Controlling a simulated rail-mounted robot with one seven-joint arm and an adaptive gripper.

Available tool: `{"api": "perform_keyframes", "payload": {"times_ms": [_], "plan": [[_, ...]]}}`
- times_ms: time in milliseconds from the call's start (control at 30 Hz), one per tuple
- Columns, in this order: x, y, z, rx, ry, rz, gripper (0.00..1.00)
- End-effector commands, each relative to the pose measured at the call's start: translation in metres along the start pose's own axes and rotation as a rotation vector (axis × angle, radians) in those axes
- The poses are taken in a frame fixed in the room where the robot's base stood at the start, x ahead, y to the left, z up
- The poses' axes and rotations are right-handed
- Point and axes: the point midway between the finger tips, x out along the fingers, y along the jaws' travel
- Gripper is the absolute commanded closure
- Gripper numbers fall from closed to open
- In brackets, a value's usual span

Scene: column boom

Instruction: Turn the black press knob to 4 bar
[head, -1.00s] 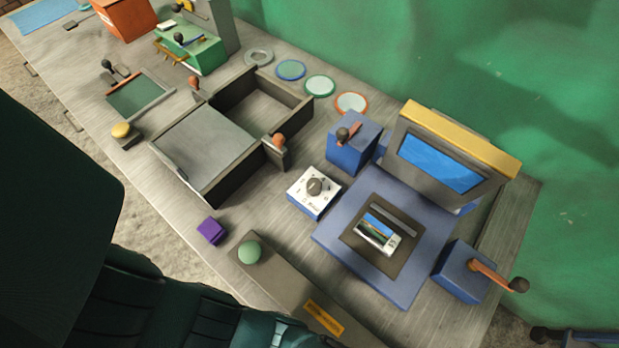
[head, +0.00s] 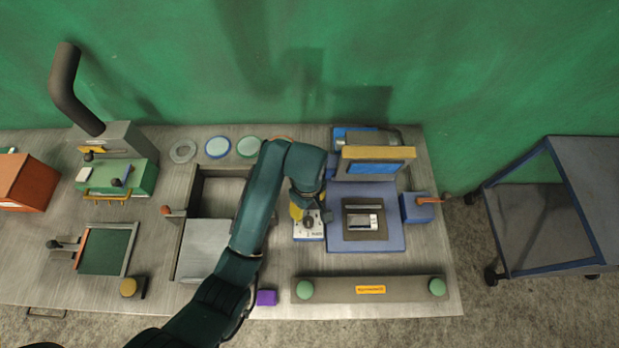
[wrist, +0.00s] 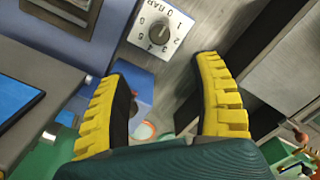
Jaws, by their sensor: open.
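The black press knob (head: 309,222) sits on a white dial plate on a small box, left of the blue press base (head: 338,240). In the wrist view the knob (wrist: 160,31) is at the top, with numbers and "BAR" printed around it on the dial plate (wrist: 143,25). I cannot tell for sure which number the knob points to. My gripper (wrist: 165,68) has its two yellow fingers spread wide and empty. The knob shows beyond the gap between the fingertips, not between them. In the head view my gripper (head: 297,212) is beside the dial plate's upper left, partly hidden by my arm.
A press with a yellow top bar (head: 378,153) stands right of the knob. A dark open box (head: 195,190) lies to the left. A long bar with green buttons (head: 370,289) and a purple block (head: 266,297) are in front. A cart (head: 590,190) stands far right.

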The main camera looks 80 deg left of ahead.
Motion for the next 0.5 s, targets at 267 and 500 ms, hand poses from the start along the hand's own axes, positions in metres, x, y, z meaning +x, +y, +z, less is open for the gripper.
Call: {"api": "perform_keyframes", "payload": {"times_ms": [267, 500], "plan": [[0.066, -0.001, 0.001, 0.003, -0.001, -0.003, 0.33], [0.122, 0.000, 0.001, 0.004, 0.000, -0.001, 0.33]]}}
